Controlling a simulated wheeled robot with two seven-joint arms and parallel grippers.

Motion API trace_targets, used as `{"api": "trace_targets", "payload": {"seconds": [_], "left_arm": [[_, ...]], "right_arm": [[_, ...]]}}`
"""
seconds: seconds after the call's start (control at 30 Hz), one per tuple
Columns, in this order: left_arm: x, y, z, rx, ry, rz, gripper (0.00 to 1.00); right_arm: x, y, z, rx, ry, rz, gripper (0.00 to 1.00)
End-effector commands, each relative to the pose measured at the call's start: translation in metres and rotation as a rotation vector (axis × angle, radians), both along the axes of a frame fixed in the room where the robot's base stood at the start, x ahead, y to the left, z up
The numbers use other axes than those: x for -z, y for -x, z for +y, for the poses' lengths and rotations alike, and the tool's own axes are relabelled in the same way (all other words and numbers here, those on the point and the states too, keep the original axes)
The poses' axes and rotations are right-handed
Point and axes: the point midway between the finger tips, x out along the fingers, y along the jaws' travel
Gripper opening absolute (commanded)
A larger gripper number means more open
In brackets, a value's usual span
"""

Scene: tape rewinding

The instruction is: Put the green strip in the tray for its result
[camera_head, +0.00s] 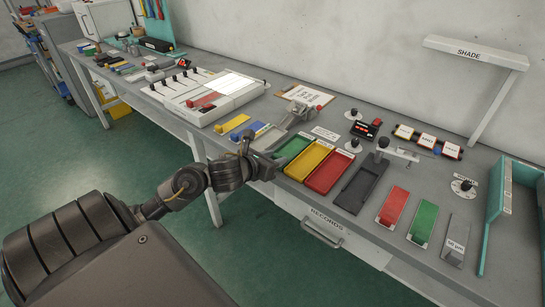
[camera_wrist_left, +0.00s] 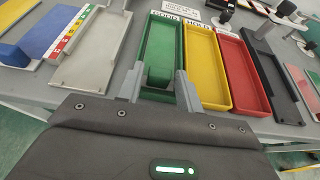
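The green tray (camera_head: 294,146) lies at the left of a row of trays. It also shows in the wrist view (camera_wrist_left: 178,40), with a label reading GOOD behind it. A green block (camera_wrist_left: 158,76), seemingly the raised end of the green strip, is at its near end. My left gripper (camera_wrist_left: 159,84) is over that end, one finger on each side of the block, with slim gaps showing, so it looks open. In the head view, the left gripper (camera_head: 276,157) hides part of the tray. Another flat green piece (camera_head: 424,221) lies at the right. My right gripper is out of view.
Yellow (camera_head: 308,160), red (camera_head: 329,173) and dark grey (camera_head: 362,186) trays stand to the right. A blue strip (camera_head: 252,129) and a yellow strip (camera_head: 231,124) lie left. A teal-walled box (camera_head: 497,205) is at the far right. A shade stand (camera_head: 496,98) rises behind.

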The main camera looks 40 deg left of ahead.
Motion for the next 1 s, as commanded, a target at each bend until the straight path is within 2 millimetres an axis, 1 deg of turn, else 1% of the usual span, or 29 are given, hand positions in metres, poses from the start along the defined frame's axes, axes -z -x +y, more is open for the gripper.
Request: {"api": "trace_targets", "payload": {"seconds": [0.07, 0.2, 0.27, 0.4, 0.47, 0.5, 0.63, 0.7, 0.8, 1.0], "left_arm": [[-0.003, 0.0, 0.0, -0.001, 0.001, -0.001, 0.46], [-0.014, 0.001, 0.0, -0.002, 0.002, -0.002, 0.46], [-0.014, 0.013, 0.001, 0.001, -0.004, -0.002, 0.46], [-0.026, 0.045, 0.0, 0.002, -0.007, -0.001, 0.46], [-0.032, 0.059, -0.002, 0.005, -0.006, 0.001, 0.46], [-0.039, 0.066, -0.003, 0.001, 0.005, 0.004, 0.46], [-0.049, 0.088, -0.002, -0.003, 0.005, 0.003, 0.46], [-0.053, 0.093, -0.003, -0.001, 0.012, 0.004, 0.46], [-0.054, 0.101, -0.003, 0.0, 0.01, 0.003, 0.46], [-0.055, 0.11, -0.003, -0.001, 0.004, 0.001, 0.46]], "right_arm": [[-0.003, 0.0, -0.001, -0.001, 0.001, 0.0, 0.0], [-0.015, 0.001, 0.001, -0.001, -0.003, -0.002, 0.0], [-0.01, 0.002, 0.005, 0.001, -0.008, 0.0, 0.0], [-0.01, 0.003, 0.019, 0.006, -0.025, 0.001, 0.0], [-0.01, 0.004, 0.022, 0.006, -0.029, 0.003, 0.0], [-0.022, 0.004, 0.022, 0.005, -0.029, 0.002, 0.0], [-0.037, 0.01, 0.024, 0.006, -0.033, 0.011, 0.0], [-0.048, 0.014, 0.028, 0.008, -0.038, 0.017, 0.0], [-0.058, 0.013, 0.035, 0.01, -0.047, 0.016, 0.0], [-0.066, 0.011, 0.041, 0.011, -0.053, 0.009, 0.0]]}}
